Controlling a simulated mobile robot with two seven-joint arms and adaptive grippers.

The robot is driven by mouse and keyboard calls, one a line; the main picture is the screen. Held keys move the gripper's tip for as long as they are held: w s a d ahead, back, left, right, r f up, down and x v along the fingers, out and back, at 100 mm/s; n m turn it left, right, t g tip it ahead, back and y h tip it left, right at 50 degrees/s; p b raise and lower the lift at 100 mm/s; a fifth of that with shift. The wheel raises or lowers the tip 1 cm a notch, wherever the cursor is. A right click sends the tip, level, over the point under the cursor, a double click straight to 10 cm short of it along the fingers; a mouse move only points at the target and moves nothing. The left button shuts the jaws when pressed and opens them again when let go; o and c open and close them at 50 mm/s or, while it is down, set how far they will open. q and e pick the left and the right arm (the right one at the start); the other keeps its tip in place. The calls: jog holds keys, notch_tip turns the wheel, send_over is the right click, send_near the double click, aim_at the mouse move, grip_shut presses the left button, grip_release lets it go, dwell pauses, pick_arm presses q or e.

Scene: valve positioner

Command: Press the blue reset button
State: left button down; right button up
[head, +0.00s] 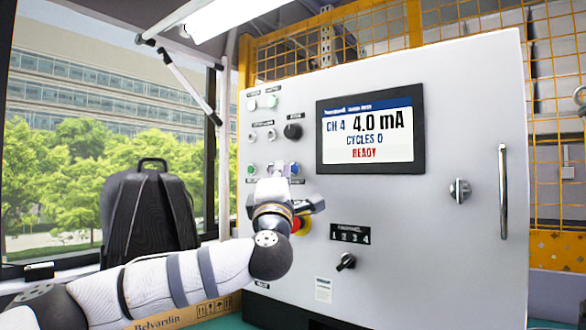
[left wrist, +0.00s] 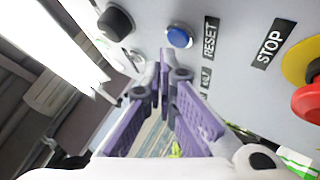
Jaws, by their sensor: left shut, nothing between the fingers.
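The blue reset button (head: 295,169) sits on the left part of the grey cabinet front, partly behind my left gripper in the head view. In the left wrist view the round blue button (left wrist: 179,37) has the label RESET (left wrist: 211,37) beside it. My left gripper (head: 279,169) is shut and empty, pointed at the panel. In the left wrist view its purple-padded fingers (left wrist: 163,62) meet close to the button, with the tips slightly below and left of it. The button face is uncovered there. Any contact with the panel cannot be told. My right gripper is out of view.
A red stop button on a yellow ring (left wrist: 305,65) is close to the gripper's right. A black knob (head: 292,131) is above, and a green button (head: 251,169) is left. A screen (head: 371,130) reads READY. A black backpack (head: 150,212) stands left of the cabinet.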

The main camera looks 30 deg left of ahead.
pick_arm(q)
jog(key=shift+s, duration=0.1)
jog(key=s, duration=0.3)
jog(key=s+p, duration=0.1)
jog(key=s, duration=0.1)
jog(key=shift+a, duration=0.25)
dwell(0.7)
